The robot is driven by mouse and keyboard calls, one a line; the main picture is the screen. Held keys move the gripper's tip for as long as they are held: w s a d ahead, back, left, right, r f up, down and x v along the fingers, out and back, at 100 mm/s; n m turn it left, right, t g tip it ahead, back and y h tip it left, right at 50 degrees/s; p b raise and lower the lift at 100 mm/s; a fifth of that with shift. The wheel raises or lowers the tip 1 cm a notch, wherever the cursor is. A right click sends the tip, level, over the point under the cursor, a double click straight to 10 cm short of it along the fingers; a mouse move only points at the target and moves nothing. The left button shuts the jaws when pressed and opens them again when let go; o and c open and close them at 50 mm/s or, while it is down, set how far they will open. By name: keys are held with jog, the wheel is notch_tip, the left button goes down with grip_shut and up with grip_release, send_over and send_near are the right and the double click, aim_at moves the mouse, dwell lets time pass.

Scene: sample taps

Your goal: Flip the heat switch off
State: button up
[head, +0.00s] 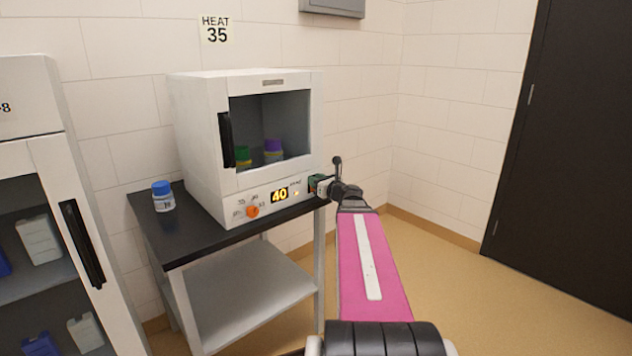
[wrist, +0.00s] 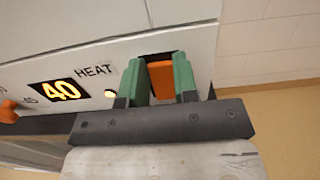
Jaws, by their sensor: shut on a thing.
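The heat switch (wrist: 161,80) is an orange piece on the front panel of the white incubator (head: 197,130), right of the word HEAT in the wrist view. My gripper (wrist: 160,78) has green fingers, one on each side of the switch, and is shut on it. In the head view my gripper (head: 318,186) is at the panel's right end and hides the switch. The display (head: 279,195) reads 40, also in the wrist view (wrist: 61,91). A small lamp (wrist: 110,93) beside the switch is lit.
An orange dial (head: 253,211) is on the panel's left. The incubator stands on a black-topped table (head: 150,227) with a blue-capped jar (head: 163,197). A white cabinet (head: 52,160) is at the left. A wall sign (head: 215,30) reads HEAT 35. The floor at the right is clear.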

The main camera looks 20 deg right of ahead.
jog(key=shift+s+f+t+y, duration=0.15)
jog(key=shift+t+y, duration=0.15)
jog(key=shift+t, duration=0.45)
jog(key=shift+s+f+t+y, duration=0.15)
jog(key=shift+t+y, duration=0.15)
jog(key=shift+t, duration=0.45)
jog(key=o, duration=0.9)
jog(key=v, duration=1)
jog(key=shift+s+d+f, duration=0.1)
jog(key=shift+s+d, duration=0.05)
jog(key=shift+s, duration=0.2)
